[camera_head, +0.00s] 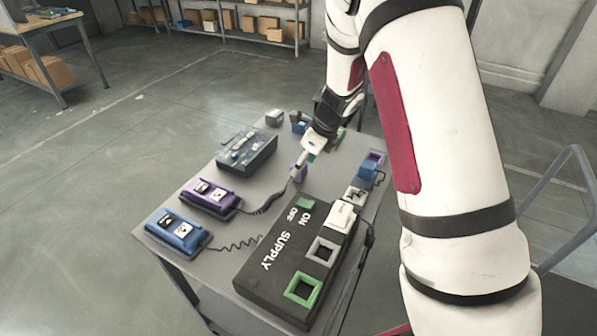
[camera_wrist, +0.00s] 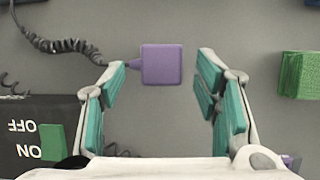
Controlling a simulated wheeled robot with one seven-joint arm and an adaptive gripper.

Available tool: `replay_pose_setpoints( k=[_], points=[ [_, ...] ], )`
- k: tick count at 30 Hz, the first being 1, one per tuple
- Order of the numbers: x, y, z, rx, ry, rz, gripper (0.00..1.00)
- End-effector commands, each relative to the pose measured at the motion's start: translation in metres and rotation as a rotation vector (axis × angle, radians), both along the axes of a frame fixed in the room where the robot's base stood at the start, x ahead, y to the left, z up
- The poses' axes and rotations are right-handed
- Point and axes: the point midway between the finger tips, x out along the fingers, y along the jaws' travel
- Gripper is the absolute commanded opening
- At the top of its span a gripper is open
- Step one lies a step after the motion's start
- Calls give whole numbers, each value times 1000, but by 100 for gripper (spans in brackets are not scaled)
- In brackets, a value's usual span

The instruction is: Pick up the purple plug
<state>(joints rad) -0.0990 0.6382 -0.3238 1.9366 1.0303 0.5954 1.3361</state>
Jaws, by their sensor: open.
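The purple plug (camera_wrist: 161,64) lies on the grey table in the wrist view, a square block with a dark coiled cord running off to the left. In the head view the plug (camera_head: 298,173) shows just below my gripper (camera_head: 309,155). In the wrist view my gripper (camera_wrist: 160,83) is open, with one teal-padded finger on each side of the plug's near part. A gap shows between the plug and each finger. I cannot tell the gripper's exact height above the table.
A black SUPPLY box (camera_head: 258,272) with green and white sockets stands at the front of the table. Purple (camera_head: 209,197) and blue (camera_head: 179,232) control units are at left, a dark box (camera_head: 247,153) behind them. A green block (camera_wrist: 299,74) lies right in the wrist view.

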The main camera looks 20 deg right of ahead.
Motion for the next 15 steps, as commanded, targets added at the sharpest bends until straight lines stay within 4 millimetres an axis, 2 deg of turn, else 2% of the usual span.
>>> replay_pose_setpoints(
  k=[1,6,15],
  points=[
    [2,2,-9,-1,4,0,57],
    [9,7,-29,0,2,-1,57],
    [11,9,-34,0,0,1,57]
  ],
)
